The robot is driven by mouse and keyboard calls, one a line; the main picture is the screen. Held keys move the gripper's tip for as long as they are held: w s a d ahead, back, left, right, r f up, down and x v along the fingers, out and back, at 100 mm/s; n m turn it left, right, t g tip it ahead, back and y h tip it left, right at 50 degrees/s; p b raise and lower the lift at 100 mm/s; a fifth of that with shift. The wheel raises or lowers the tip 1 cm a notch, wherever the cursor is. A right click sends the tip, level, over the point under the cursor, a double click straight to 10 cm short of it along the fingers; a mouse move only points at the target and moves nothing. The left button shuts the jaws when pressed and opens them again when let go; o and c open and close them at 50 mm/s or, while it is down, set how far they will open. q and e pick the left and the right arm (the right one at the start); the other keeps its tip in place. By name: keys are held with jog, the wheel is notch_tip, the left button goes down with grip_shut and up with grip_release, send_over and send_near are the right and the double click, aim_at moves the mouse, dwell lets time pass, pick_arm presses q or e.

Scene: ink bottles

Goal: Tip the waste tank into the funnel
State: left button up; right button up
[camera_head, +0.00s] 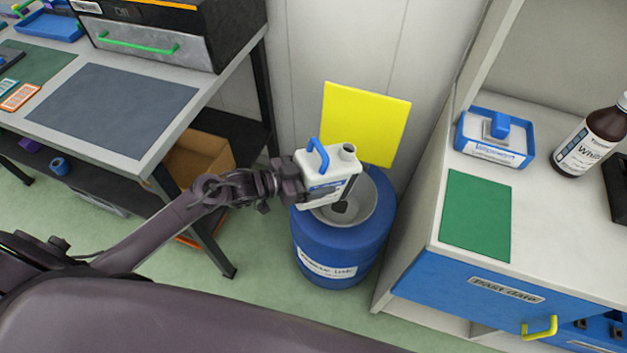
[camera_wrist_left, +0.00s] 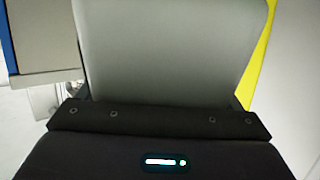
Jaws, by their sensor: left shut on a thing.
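The waste tank (camera_head: 325,177) is a white jug with a blue handle, a blue label and a short open spout at its upper right. My left gripper (camera_head: 300,181) is shut on its left side and holds it over the funnel, roughly upright with a slight tilt. The tank also fills the middle of the left wrist view (camera_wrist_left: 170,45) as a pale surface, and the fingertips are hidden there. The grey funnel (camera_head: 377,200) sits in the top of a blue drum (camera_head: 340,243); the tank covers part of its bowl. My right gripper does not show.
A yellow panel (camera_head: 366,122) stands behind the drum. A bench (camera_head: 150,160) with a dark mat is at left. At right, a counter (camera_head: 470,265) with a blue front carries a green mat (camera_head: 477,215), a blue-and-white container (camera_head: 495,150) and a brown bottle (camera_head: 590,140).

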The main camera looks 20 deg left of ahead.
pick_arm(q)
jog(key=shift+w+d+t+h+b, duration=0.15)
jog(key=shift+t+h+b, duration=0.25)
jog(key=shift+b, duration=0.4)
jog(key=shift+r+b, duration=0.1)
jog(key=shift+b, duration=0.2)
jog(key=shift+w+d+r+t+h, duration=0.2)
jog(key=shift+r+t+h, duration=0.1)
jog(key=shift+r, duration=0.05)
jog(key=shift+w+d+r+t+h+b, duration=0.3)
jog(key=shift+r+t+h+b, duration=0.15)
jog(key=shift+r+b, duration=0.25)
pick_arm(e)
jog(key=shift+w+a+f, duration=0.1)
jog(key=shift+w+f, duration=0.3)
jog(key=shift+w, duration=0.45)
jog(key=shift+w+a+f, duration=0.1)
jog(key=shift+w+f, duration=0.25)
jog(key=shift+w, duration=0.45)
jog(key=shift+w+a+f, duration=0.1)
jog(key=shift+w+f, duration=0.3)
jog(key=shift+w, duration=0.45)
